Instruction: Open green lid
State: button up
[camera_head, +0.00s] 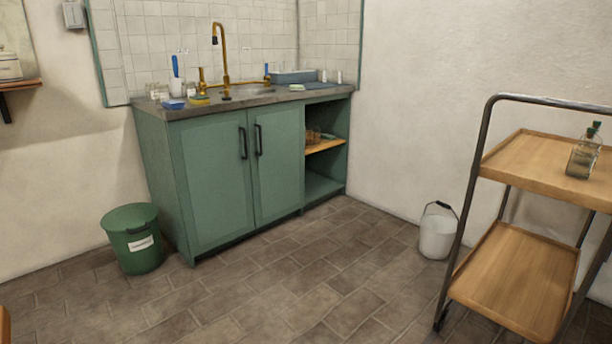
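A green bin (140,250) stands on the tiled floor at the left, beside the green sink cabinet. Its green lid (130,217) lies on top and looks closed. A white label is on the bin's front. My gripper is not in this view.
The green cabinet (222,180) with two shut doors and an open shelf side stands behind. A white bucket (438,235) and a wooden-shelved trolley (515,275) with a bottle (584,155) are at the right. The floor (285,285) in front of the bin and cabinet is clear.

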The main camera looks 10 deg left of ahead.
aim_at(129, 217)
jog(key=i+j+u, duration=0.15)
jog(key=i+u, duration=0.8)
jog(key=i+l+u, duration=0.1)
jog(key=i+u, duration=0.6)
jog(key=i, duration=0.25)
jog(key=i+l+u, duration=0.25)
jog(key=i, duration=0.2)
jog(key=i+l+u, duration=0.25)
jog(key=i, duration=0.25)
jog(key=i+l+u, duration=0.3)
jog(key=i, duration=0.15)
